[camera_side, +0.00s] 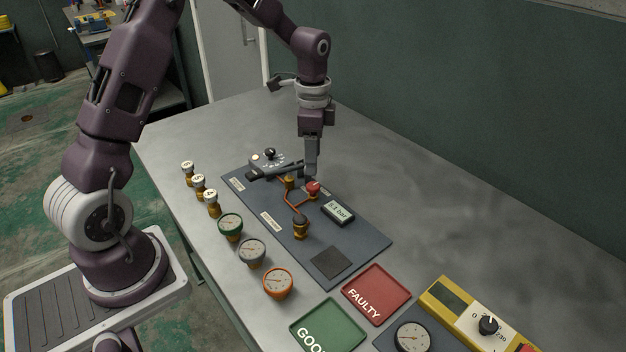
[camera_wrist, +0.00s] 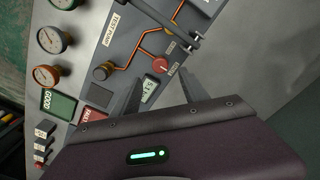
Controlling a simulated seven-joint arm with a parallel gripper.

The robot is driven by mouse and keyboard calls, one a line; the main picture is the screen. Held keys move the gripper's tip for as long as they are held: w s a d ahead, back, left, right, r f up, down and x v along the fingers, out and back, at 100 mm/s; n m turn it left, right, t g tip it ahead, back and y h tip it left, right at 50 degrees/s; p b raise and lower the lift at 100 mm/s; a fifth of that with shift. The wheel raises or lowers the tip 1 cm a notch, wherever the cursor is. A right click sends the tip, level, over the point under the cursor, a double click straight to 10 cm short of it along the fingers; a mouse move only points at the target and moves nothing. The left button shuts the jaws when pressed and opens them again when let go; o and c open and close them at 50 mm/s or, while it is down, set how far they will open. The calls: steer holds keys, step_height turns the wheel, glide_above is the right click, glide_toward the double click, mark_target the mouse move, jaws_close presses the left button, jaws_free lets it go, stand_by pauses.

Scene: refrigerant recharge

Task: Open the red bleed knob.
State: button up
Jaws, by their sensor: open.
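The red bleed knob (camera_side: 313,188) stands on the dark panel (camera_side: 352,240), beside the copper pipe and to the left of the small display. It also shows in the wrist view (camera_wrist: 160,65), just beyond the fingertips and roughly centred between them. My gripper (camera_side: 311,174) points down close above the knob in the side view. Its two fingers spread apart in the wrist view (camera_wrist: 160,77), with nothing held between them. I cannot tell whether a finger touches the knob.
Brass fittings (camera_side: 301,228) and a display (camera_side: 338,212) flank the knob. Several gauges (camera_side: 252,251) line the panel's left side. A red FAULTY tray (camera_side: 376,294) and a green tray (camera_side: 328,327) stand in front.

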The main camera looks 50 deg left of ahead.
mark_target(313, 185)
step_height(313, 185, down, 8)
steer(key=shift+r, duration=0.25)
jaws_close()
